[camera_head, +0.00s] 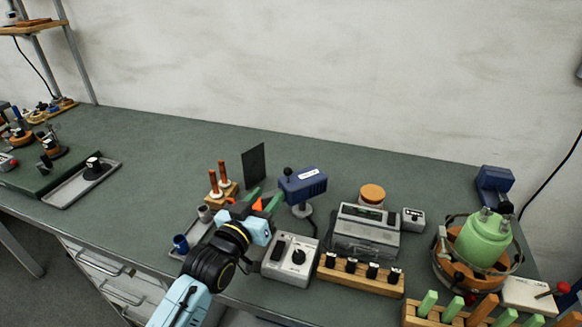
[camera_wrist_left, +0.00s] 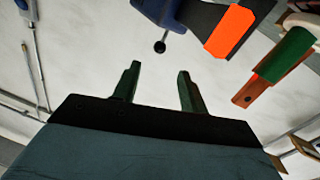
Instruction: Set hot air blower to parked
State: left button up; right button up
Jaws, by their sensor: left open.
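The blower appears to be the blue box-shaped unit (camera_head: 303,185) on a grey round-footed stand, with a white label on its side and a short black-knobbed lever (camera_head: 288,172) at its left end. In the left wrist view a blue body (camera_wrist_left: 165,12) shows at the top, with a black ball-ended lever (camera_wrist_left: 160,46) below it and an orange-faced dark part (camera_wrist_left: 231,33) beside it. My left gripper (camera_head: 264,197) is open, its green fingers just left of the blue unit. In the left wrist view the fingers (camera_wrist_left: 157,75) are apart with nothing between them. My right gripper is not in view.
A grey control box with a black knob (camera_head: 290,261) stands close to my left wrist. A wooden stand with brown posts (camera_head: 222,189) and a dark upright panel (camera_head: 254,165) are left of the blower. A grey instrument (camera_head: 365,232) is to its right. The bench behind is clear.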

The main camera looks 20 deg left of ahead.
aim_at(287, 172)
pick_arm(q)
jog(key=w, duration=0.4)
jog(key=w+d, duration=0.1)
jog(key=w, duration=0.3)
jog(key=w+d+b, duration=0.1)
jog(key=w, duration=0.4)
jog(key=shift+d, duration=0.1)
jog(key=shift+c, duration=0.4)
grip_shut()
